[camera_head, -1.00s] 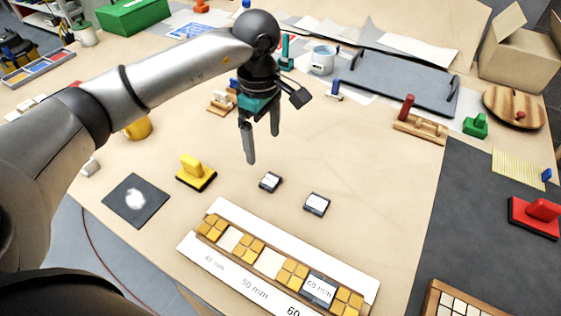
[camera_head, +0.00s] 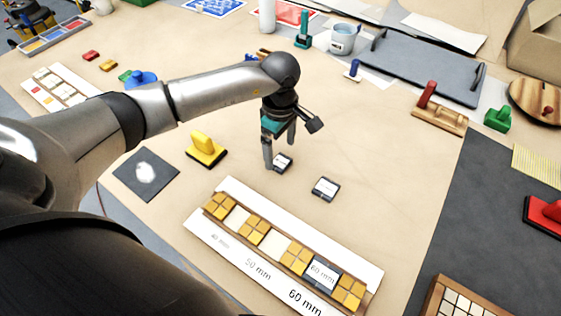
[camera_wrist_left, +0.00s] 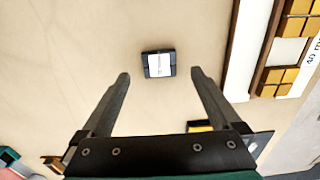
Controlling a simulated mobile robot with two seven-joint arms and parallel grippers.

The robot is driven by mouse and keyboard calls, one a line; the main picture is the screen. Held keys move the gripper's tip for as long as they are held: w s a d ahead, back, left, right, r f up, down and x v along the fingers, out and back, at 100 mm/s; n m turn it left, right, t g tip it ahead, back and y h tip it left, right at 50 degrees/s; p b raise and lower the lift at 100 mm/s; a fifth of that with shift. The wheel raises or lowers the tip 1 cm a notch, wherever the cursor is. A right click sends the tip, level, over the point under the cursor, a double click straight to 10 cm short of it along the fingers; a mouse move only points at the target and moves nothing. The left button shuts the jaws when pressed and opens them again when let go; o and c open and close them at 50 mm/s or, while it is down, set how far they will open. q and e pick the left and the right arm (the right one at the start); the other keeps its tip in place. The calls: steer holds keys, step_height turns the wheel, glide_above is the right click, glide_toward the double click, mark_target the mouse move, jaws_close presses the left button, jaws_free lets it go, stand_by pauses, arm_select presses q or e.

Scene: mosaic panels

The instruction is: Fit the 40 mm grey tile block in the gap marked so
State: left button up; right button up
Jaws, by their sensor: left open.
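Two small dark grey tile blocks with white labels lie on the table; their labels are too small to read. The smaller-looking left block (camera_head: 283,164) is by my left gripper (camera_head: 280,154), and the other block (camera_head: 325,189) is to its right. In the left wrist view one grey block (camera_wrist_left: 158,64) lies just beyond and between the open, empty fingertips (camera_wrist_left: 160,74). The panel strip (camera_head: 232,249) has two pale gaps; the 40 mm gap (camera_head: 237,217) is the left one. A grey 60 mm block (camera_head: 322,272) sits in the right gap. My right gripper is not in view.
A yellow-handled stamp (camera_head: 205,150) and a dark square with a white patch (camera_head: 146,174) lie to the left. A grey tray (camera_head: 425,68) and a wooden float (camera_head: 438,118) stand behind. Table between blocks and strip is clear.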

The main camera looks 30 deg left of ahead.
mark_target(280, 161)
arm_select(q)
step_height(280, 161, down, 4)
steer(key=shift+r, duration=0.1)
steer(key=c, duration=1.5)
